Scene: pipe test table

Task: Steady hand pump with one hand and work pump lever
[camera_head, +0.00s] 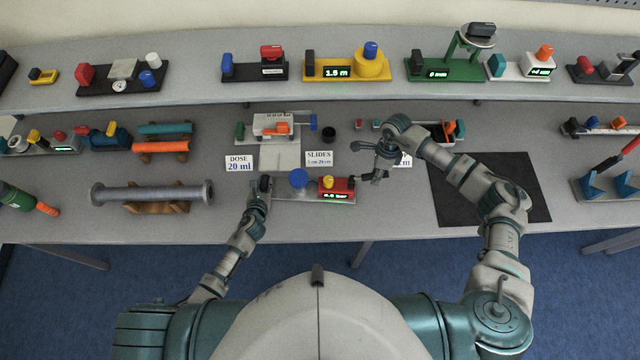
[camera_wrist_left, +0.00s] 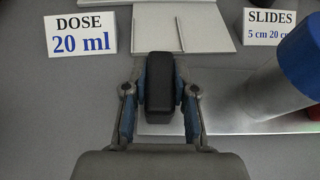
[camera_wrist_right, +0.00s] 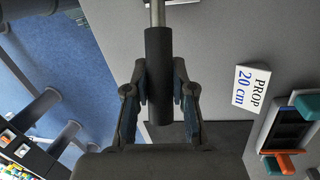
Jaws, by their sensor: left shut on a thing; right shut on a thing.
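The hand pump (camera_head: 337,186) stands at the front middle of the table. It has a red body with a green display, a blue-topped cylinder (camera_head: 299,179) and a light base plate. The blue top also shows at the right of the left wrist view (camera_wrist_left: 304,52). My left gripper (camera_head: 262,188) is shut on a black upright grip (camera_wrist_left: 161,88) at the plate's left end. My right gripper (camera_head: 376,164) is shut on the black handle of the pump lever (camera_wrist_right: 159,72), to the right of the red body. A metal rod runs out of that handle.
A "DOSE 20 ml" card (camera_head: 239,164) and a "SLIDES" card (camera_head: 319,159) stand behind the pump. A "PROP 20 cm" card (camera_wrist_right: 251,88) is near my right gripper. A dark mat (camera_head: 530,190) lies right.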

